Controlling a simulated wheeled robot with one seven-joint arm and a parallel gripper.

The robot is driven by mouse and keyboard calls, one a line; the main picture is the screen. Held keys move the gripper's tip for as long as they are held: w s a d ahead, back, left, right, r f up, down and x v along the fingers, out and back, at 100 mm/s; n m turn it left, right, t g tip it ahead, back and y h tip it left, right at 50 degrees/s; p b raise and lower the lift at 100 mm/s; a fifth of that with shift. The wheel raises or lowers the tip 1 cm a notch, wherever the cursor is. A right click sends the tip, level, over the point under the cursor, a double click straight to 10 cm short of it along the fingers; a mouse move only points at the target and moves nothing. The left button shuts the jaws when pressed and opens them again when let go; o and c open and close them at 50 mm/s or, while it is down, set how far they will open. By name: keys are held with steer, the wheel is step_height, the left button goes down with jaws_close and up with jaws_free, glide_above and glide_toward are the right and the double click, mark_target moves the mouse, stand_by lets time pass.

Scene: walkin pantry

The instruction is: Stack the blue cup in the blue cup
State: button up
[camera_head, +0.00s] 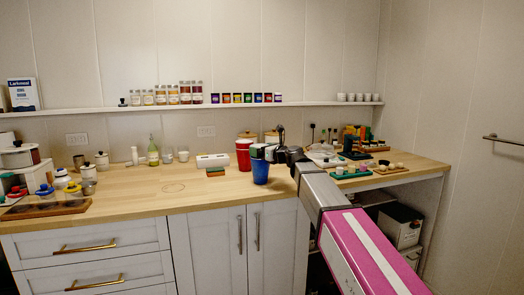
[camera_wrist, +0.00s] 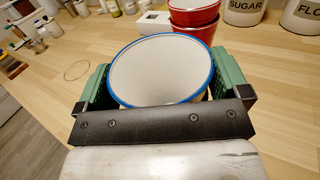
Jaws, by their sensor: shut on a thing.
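My gripper (camera_wrist: 160,90) is shut on a blue cup with a white inside and blue rim (camera_wrist: 160,60). In the wrist view its green finger pads press on both sides of the cup, and the cup looks empty. In the head view my gripper (camera_head: 264,151) is over the counter, with blue cup wall (camera_head: 260,173) showing below the fingers. I cannot tell whether that wall is one cup or two nested cups. The fingers hide the upper part there, and no separate second blue cup shows.
Stacked red cups (camera_wrist: 194,14) stand just behind, also in the head view (camera_head: 243,156). Sugar and flour canisters (camera_wrist: 243,10) stand beyond them. Boards with small items (camera_head: 366,171) lie to the right.

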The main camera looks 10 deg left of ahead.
steer(key=shift+f, duration=0.45)
steer(key=o, duration=0.5)
steer(key=shift+r, duration=0.25)
steer(key=v, duration=1.2)
steer(key=shift+r, duration=0.3)
